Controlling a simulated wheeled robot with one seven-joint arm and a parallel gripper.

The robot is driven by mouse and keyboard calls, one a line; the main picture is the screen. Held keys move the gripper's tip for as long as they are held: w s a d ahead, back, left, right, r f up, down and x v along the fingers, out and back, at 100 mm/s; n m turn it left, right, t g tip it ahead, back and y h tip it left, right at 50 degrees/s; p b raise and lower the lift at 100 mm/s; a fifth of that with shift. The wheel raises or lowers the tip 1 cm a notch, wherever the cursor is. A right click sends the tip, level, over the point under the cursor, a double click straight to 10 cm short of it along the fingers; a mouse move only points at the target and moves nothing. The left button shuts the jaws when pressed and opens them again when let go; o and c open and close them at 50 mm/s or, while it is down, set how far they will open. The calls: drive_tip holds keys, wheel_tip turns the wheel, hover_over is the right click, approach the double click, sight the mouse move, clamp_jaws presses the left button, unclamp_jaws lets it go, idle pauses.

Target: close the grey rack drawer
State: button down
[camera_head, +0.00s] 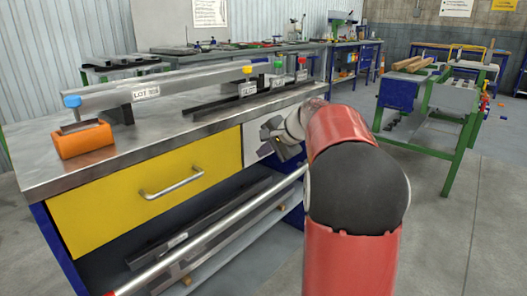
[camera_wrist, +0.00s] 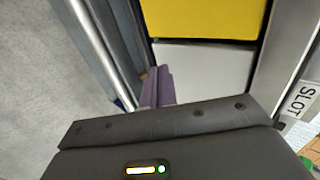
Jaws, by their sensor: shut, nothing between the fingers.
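The grey drawer front (camera_head: 252,149) is in the bench, right of the yellow drawer (camera_head: 110,205). Part of it is hidden behind my gripper. In the wrist view the pale grey front (camera_wrist: 208,70) lies beside the yellow front (camera_wrist: 205,18), with a thin dark gap between them. I cannot tell whether it stands out from the bench. My gripper (camera_head: 272,138) is in front of the grey drawer's right part. In the wrist view its fingers (camera_wrist: 157,86) are together and empty, near the grey front's edge. Whether they touch it is unclear.
A metal rail (camera_head: 215,230) runs along the bench front, close to my gripper; it also shows in the wrist view (camera_wrist: 95,40). The benchtop (camera_head: 180,135) above holds long bars and an orange block (camera_head: 85,140). A green-framed stand (camera_head: 455,150) is at the right.

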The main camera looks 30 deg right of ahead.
drive_tip(key=v, duration=1)
drive_tip(key=s+a+f+n+g+h, duration=0.1)
drive_tip(key=s+a+f+n, duration=0.2)
drive_tip(key=s+a, duration=0.4)
drive_tip(key=s+a+f+n+g, duration=0.1)
drive_tip(key=s+a+f+n, duration=0.15)
drive_tip(key=s+a, duration=0.45)
drive_tip(key=s+a+f+n+h, duration=0.1)
drive_tip(key=s+a+f+n, duration=0.2)
drive_tip(key=s+f+n, duration=0.1)
drive_tip(key=s+a+f+n+g+h, duration=0.1)
drive_tip(key=s+a+f+n, duration=0.2)
drive_tip(key=s+f, duration=0.3)
drive_tip(key=shift+s+a+n+h, duration=0.3)
drive_tip(key=shift+s+a+n, duration=0.15)
drive_tip(key=shift+s, duration=0.7)
drive_tip(key=shift+d, duration=0.2)
